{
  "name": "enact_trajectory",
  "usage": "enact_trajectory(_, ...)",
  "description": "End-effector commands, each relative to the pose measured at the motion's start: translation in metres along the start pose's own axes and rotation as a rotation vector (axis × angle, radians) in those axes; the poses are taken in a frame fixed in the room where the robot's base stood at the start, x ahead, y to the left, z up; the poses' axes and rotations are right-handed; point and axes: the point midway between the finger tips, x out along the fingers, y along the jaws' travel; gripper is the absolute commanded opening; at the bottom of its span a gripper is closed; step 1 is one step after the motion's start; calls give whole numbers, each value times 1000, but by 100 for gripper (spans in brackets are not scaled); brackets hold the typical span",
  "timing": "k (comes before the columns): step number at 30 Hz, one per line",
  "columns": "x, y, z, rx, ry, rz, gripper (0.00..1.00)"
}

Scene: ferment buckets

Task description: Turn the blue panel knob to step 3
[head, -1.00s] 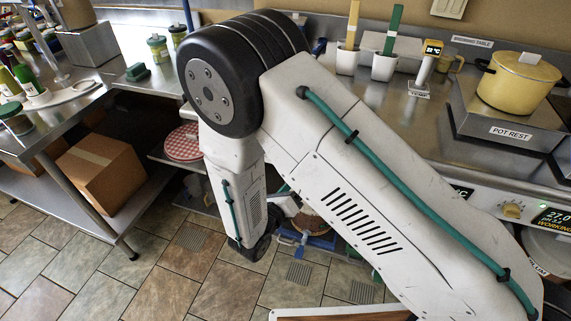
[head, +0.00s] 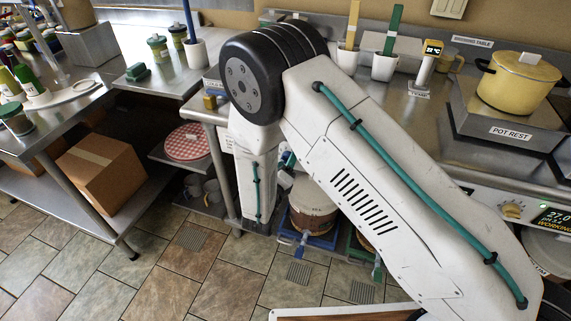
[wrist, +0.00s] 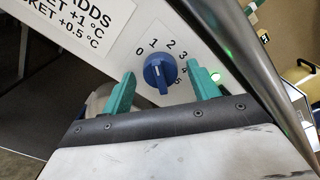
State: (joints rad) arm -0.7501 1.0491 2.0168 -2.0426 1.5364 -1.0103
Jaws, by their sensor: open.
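The blue panel knob (wrist: 154,82) shows in the wrist view on a white panel, with printed numbers 0 to 5 around it. A short pale mark on its face points up, roughly toward 1; the exact step is hard to read. My gripper (wrist: 160,68) is open, with one green finger to the left of the knob and one to the right. The knob shows in the gap between them, and both fingers look apart from it. How deep the fingertips reach is unclear. In the head view my arm hides the gripper, and the blue knob is not visible.
A green light (wrist: 215,76) glows right of the dial beside a metal edge. A yellow pot (head: 519,82) stands above. Buckets (head: 312,205) stand below the counter.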

Motion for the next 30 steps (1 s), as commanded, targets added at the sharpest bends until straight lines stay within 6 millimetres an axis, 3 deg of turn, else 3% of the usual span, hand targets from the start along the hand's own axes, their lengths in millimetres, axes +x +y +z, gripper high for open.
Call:
enact_trajectory(4,0,0,0,0,0,0,60)
enact_trajectory(5,0,0,0,0,0,0,55)
enact_trajectory(9,0,0,0,0,0,0,16)
enact_trajectory(20,-1,0,0,35,1,1,16)
enact_trajectory(30,-1,1,0,252,1,1,16)
